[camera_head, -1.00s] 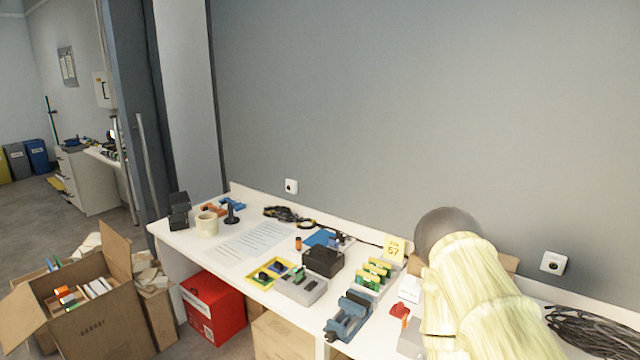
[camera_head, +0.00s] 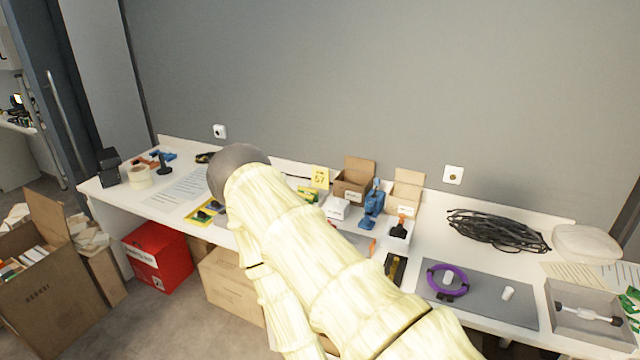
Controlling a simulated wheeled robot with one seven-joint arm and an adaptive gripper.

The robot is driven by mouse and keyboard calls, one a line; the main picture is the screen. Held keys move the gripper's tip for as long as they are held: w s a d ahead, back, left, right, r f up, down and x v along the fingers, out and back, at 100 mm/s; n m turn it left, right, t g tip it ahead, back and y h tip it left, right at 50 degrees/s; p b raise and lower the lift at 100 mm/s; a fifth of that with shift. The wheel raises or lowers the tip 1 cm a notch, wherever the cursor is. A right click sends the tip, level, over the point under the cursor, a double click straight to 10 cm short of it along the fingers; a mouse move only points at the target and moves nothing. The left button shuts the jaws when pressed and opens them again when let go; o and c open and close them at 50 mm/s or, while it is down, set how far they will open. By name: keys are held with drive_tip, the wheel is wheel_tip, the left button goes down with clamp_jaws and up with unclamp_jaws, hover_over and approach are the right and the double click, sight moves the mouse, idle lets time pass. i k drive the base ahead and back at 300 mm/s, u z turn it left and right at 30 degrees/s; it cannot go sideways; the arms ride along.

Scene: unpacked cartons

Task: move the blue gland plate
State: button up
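My arm, in a pale yellow cover with a dark rounded joint, crosses the middle of the view and hides part of the bench. My gripper is not in view. No thing that I can surely call the blue gland plate shows now; the flat blue piece seen earlier near the back of the bench is hidden behind my arm. An upright blue object (camera_head: 373,205) stands on the white bench (camera_head: 432,240) by the open cartons, but I cannot tell that it is a plate.
Small open cartons (camera_head: 352,186) stand against the wall. A purple ring (camera_head: 447,280) lies on a grey mat (camera_head: 500,312). Black cable (camera_head: 497,230) lies behind it. A red box (camera_head: 158,257) and a large carton (camera_head: 52,290) stand on the floor at left.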

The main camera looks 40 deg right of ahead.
sight(366, 223)
drive_tip(key=u, duration=0.05)
drive_tip(key=i, duration=1.8)
drive_tip(key=z, duration=1.75)
drive_tip(key=i, duration=0.9)
drive_tip(key=z, duration=0.95)
drive_tip(key=k, duration=1.15)
drive_tip(key=z, duration=0.1)
drive_tip(key=i, duration=0.15)
drive_tip(key=u, duration=0.1)
